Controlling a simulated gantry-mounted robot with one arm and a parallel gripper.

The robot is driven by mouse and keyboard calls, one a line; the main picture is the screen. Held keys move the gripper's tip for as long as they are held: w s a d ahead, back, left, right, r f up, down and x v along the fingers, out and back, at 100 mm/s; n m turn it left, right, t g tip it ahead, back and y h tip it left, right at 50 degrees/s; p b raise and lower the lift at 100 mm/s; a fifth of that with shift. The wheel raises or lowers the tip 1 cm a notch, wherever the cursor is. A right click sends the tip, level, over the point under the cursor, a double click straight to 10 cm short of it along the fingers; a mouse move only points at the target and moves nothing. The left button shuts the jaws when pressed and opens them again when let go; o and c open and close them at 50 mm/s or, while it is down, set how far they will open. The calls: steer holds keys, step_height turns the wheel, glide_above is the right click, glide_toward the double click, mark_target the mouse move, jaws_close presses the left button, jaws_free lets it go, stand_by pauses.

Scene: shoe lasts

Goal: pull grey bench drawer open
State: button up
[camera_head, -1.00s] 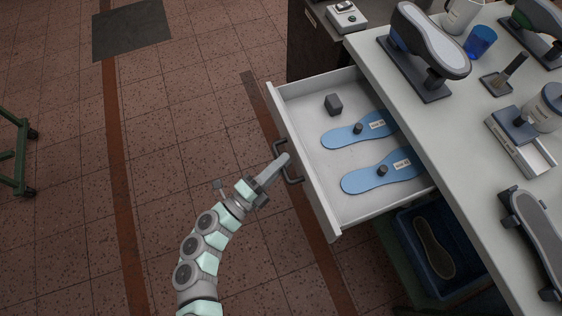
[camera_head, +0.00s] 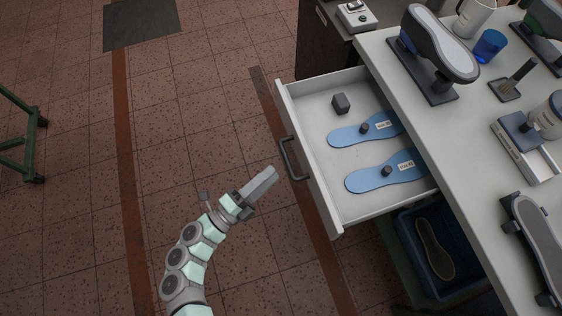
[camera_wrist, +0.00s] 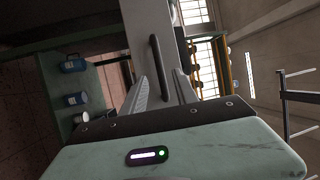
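The grey bench drawer (camera_head: 308,158) is pulled well out from the bench, with its inside showing in the head view. Its dark bar handle (camera_head: 288,161) is on the front panel. Inside lie two blue insoles (camera_head: 364,180) with white labels and dark knobs, and a small dark block (camera_head: 340,103). In the wrist view the handle (camera_wrist: 160,66) shows ahead, between my two spread fingers (camera_wrist: 163,84). Nothing is held between them.
The bench top (camera_head: 452,135) carries shoe lasts on stands, a blue cup (camera_head: 489,45), a white mug (camera_head: 474,16) and a brush (camera_head: 514,79). A blue bin (camera_head: 430,250) holding an insole sits below the bench. The tiled floor left of the drawer is clear around my arm.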

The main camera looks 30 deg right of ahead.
steer(key=shift+v, duration=1.95)
